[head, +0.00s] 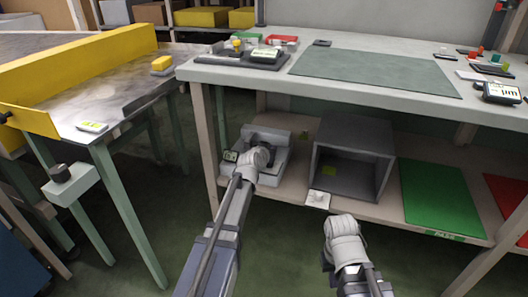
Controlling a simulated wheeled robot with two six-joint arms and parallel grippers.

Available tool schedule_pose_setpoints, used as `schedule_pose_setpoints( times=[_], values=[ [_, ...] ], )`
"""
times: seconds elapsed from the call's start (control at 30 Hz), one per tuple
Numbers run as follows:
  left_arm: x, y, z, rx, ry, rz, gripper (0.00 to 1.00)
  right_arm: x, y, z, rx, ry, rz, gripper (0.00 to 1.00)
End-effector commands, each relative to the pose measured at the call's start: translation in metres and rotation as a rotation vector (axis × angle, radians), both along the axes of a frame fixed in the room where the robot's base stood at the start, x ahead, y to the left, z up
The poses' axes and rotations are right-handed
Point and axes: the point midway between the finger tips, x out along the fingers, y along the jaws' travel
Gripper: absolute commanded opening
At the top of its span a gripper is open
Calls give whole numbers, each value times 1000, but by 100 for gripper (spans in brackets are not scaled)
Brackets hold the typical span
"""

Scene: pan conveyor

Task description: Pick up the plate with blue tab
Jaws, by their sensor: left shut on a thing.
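I cannot make out a plate with a blue tab in the head view. My left gripper (262,146) reaches into a light grey tray-like unit (274,178) on the lower shelf, left of the dark open box. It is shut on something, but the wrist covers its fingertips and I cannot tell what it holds. Dark parts show just behind it. My right wrist (345,232) is in front of the lower shelf, below the dark box. Its fingers are hidden, and nothing held shows there.
A dark open box (341,175), a green panel (438,198) and a red panel (508,200) sit on the lower shelf (385,209). The workbench top (430,98) overhangs the shelf. A conveyor table with a yellow guard (80,70) stands left. Open floor lies between.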

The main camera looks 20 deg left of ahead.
Motion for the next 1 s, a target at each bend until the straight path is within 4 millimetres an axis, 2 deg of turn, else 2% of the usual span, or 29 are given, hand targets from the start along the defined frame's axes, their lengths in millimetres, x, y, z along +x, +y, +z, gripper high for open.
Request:
schedule_pose_setpoints(
  times=[0.63, 0.87, 1.0],
  values=[
    [0, 0, 4, 0, 0, 0, 0, 0, 0, 4, 0, 0, 0, 0],
    [0, 0, 24, 0, 0, 0, 0, 0, 0, 24, 0, 1, 0, 0],
    [0, 0, 44, 0, 0, 0, 0, -1, 0, 44, -1, 2, 0, 0]
  ],
)
